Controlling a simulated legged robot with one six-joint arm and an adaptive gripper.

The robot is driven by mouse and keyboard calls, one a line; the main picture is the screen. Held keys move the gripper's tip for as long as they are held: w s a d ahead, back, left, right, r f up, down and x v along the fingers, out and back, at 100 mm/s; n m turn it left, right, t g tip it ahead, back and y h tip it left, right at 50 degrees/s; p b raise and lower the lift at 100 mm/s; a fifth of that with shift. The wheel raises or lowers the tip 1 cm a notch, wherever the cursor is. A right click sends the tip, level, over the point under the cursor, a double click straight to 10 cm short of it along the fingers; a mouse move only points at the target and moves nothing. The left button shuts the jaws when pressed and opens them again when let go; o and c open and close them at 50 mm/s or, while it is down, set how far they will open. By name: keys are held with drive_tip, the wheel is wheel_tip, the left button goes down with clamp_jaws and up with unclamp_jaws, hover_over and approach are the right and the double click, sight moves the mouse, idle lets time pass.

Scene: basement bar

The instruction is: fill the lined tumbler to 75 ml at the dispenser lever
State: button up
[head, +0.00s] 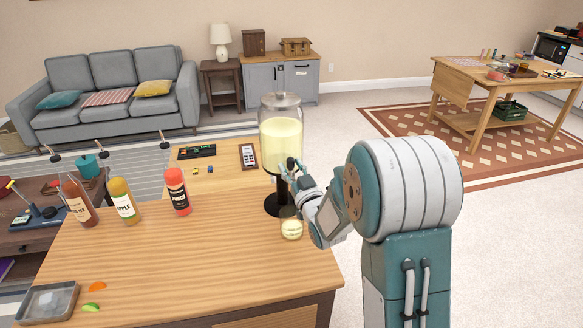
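The drink dispenser (281,134) is a clear, lidded jar of pale yellow liquid on a black stand, at the right end of the wooden counter. A small clear tumbler (291,229) stands upright on the counter in front of the stand. It looks pale yellow inside; its lines and the liquid level are too small to read. My gripper (289,168) is at the lower front of the jar, above the tumbler. The lever is hidden or too small to make out there. I cannot tell whether the fingers are open, shut or touching the lever.
A red bottle (177,191), an apple bottle (123,200) and a brown bottle (77,201) stand left on the counter (200,260). A grey tray (47,301) and orange (96,286) and green (91,307) pieces lie front left. The counter's middle is clear.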

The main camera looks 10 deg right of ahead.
idle(0.3)
drive_tip(key=v, duration=1.2)
drive_tip(key=shift+w+a+r, duration=0.1)
drive_tip(key=shift+a, duration=0.05)
